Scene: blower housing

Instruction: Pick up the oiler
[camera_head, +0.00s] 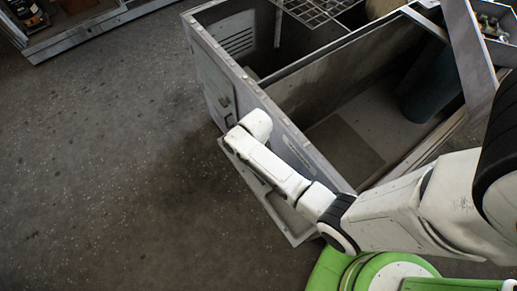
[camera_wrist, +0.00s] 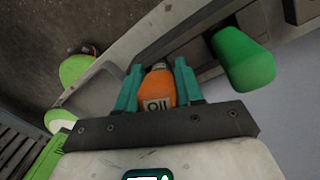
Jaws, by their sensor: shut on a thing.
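In the head view my white arm reaches over the front of the grey housing (camera_head: 285,130). My gripper and the oiler cannot be made out there.
A narrow ledge (camera_head: 292,226) runs along the housing's front side. A green rounded object (camera_wrist: 243,60) is right of the oiler in the wrist view. A dark cylinder (camera_head: 432,88) stands inside the housing. The floor (camera_head: 120,150) at left is clear.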

